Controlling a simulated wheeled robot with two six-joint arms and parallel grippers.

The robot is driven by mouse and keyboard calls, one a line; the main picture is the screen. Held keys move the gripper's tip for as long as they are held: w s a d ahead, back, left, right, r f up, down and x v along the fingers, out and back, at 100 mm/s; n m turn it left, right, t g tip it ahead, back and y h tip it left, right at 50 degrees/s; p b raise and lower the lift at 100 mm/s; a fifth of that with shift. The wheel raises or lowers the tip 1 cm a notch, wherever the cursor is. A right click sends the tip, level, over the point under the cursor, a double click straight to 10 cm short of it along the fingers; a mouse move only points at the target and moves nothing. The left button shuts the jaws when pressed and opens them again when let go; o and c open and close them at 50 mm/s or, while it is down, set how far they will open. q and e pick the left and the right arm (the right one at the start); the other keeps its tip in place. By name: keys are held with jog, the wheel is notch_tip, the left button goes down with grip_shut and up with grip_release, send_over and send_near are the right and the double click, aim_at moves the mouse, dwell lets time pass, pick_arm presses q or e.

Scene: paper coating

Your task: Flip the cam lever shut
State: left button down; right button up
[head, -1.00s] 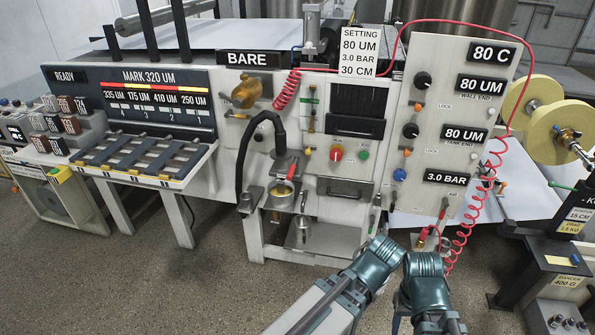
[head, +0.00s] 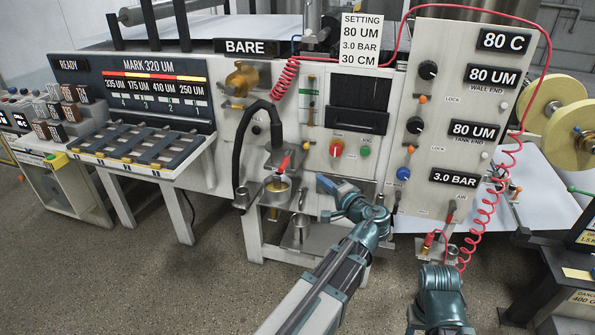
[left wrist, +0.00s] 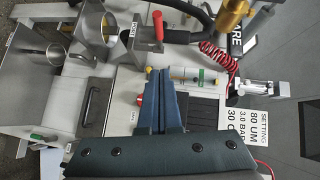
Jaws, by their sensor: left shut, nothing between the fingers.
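A red-handled lever (head: 283,163), which looks like the cam lever, stands tilted up where the black hose (head: 240,150) ends, above a metal pot (head: 276,190). In the left wrist view the red handle (left wrist: 158,26) stands out beyond my fingers. My left gripper (head: 324,183) is shut and empty, in front of the machine, to the right of the lever and apart from it. Its closed fingers (left wrist: 165,88) fill the middle of the left wrist view. My right arm shows at the bottom right of the head view, but its gripper does not show.
The red and green buttons (head: 350,151) and a dark slotted panel (head: 359,103) are above my left gripper. A coiled red hose (head: 483,220) hangs at the right. A metal can (head: 299,229) stands on the lower shelf. The floor in front is clear.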

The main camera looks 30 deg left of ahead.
dwell(0.3)
pick_arm(q)
jog(key=b, duration=0.1)
send_near(287, 160)
jog(key=w, duration=0.3)
jog(key=a, duration=0.1)
jog(key=a+f, duration=0.1)
jog(key=a, duration=0.1)
jog(key=a+b, duration=0.1)
jog(key=shift+s+a+f, duration=0.2)
jog(key=shift+s, duration=0.1)
